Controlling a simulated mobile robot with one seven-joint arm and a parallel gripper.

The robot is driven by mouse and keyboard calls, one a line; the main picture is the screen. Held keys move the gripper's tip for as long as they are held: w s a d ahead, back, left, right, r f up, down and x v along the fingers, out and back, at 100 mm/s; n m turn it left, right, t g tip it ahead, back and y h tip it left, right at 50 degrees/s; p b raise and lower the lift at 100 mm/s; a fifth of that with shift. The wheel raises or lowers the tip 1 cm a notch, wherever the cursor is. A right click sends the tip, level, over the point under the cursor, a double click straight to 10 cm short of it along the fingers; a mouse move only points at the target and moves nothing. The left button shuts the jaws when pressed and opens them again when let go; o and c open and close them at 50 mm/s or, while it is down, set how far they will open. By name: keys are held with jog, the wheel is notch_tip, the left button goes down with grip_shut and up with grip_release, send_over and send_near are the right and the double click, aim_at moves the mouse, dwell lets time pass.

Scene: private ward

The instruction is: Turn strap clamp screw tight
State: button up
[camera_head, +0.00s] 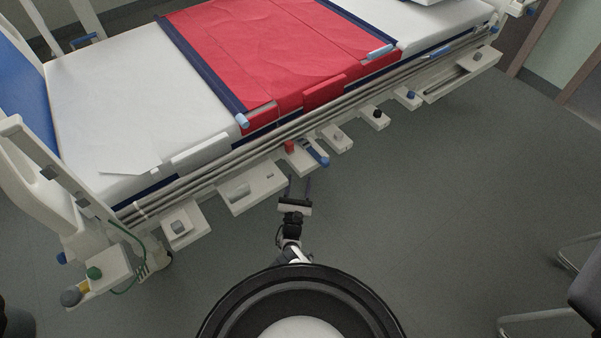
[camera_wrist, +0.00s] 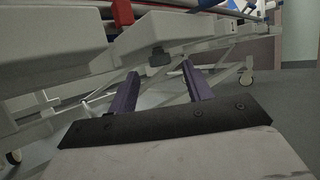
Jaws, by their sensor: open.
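My gripper (camera_head: 298,180) is open and empty beside the bed's near side, just short of a white bracket (camera_head: 299,165). This bracket carries a red block (camera_head: 289,147) and a blue strap-like piece (camera_head: 315,152). In the wrist view my two purple fingers (camera_wrist: 161,72) stand apart. A small dark knob (camera_wrist: 158,57) hangs under a white box beyond them, roughly between the fingertips. It may be the clamp screw, but I cannot be sure. The knob is hidden in the head view. The red piece also shows at the top of the wrist view (camera_wrist: 122,12).
The bed (camera_head: 120,110) has a red sheet (camera_head: 245,50) and grey side rails. Several white holders stick out along its side, one with a black knob (camera_head: 377,113), one with a blue knob (camera_head: 411,94). A chair (camera_head: 560,320) stands lower right. The grey floor (camera_head: 440,200) is clear between.

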jog(key=shift+x, duration=2.05)
jog(key=shift+c, duration=0.4)
jog(key=c, duration=0.9)
